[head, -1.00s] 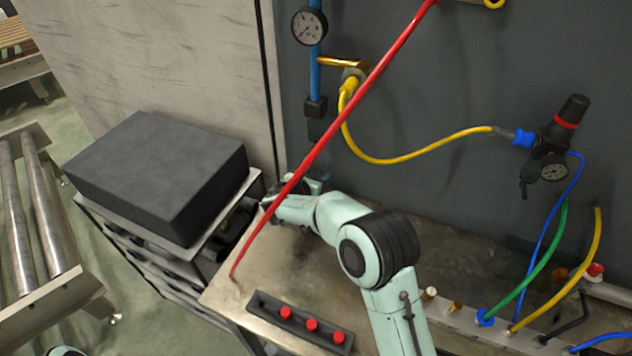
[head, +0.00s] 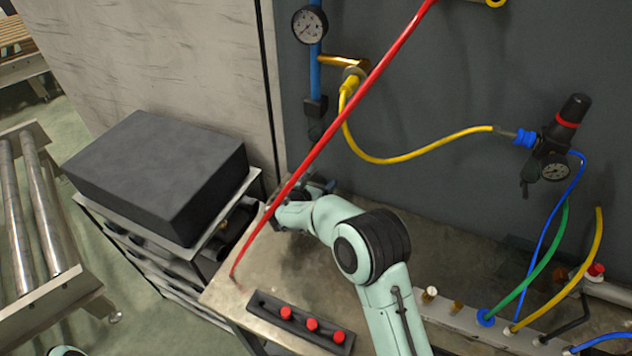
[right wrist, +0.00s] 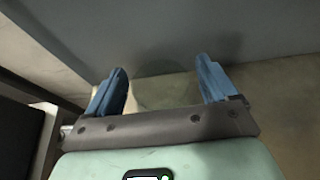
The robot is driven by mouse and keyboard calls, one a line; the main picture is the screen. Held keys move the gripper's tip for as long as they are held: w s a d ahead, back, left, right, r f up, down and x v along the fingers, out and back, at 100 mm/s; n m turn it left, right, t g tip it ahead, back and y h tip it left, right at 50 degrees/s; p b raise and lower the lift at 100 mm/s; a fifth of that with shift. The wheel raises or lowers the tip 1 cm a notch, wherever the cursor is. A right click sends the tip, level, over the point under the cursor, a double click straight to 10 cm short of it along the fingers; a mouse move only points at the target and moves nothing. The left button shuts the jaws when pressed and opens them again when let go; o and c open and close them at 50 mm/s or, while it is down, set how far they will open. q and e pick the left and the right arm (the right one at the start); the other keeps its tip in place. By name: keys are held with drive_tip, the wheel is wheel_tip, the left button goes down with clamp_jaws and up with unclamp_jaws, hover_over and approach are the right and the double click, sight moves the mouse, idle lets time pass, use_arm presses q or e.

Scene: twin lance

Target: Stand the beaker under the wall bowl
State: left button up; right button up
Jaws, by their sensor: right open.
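My right gripper (head: 322,186) reaches over the far left of the bench, close to the grey wall, partly hidden behind its own wrist and the red bar. In the right wrist view its two blue fingers (right wrist: 163,88) are apart. A dim greyish shape with a curved edge (right wrist: 155,95) shows between them; I cannot tell whether it is the beaker. No beaker is clear in the head view. A dark block with a rounded lower part (head: 316,128) hangs on the wall below the blue pipe, above my gripper; I cannot tell if it is the wall bowl. My left gripper is out of view.
A red bar (head: 335,130) slants across in front of the wall down to the bench (head: 225,300). A strip with red knobs (head: 298,322) lies at the front. A dark box (head: 160,170) tops the left cart. Hoses (head: 540,262) fill the right.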

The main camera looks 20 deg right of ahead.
drive_tip(key=shift+r, duration=0.3)
drive_tip(key=b+v, duration=0.1)
drive_tip(key=v, duration=1.1)
drive_tip(key=shift+f, duration=0.15)
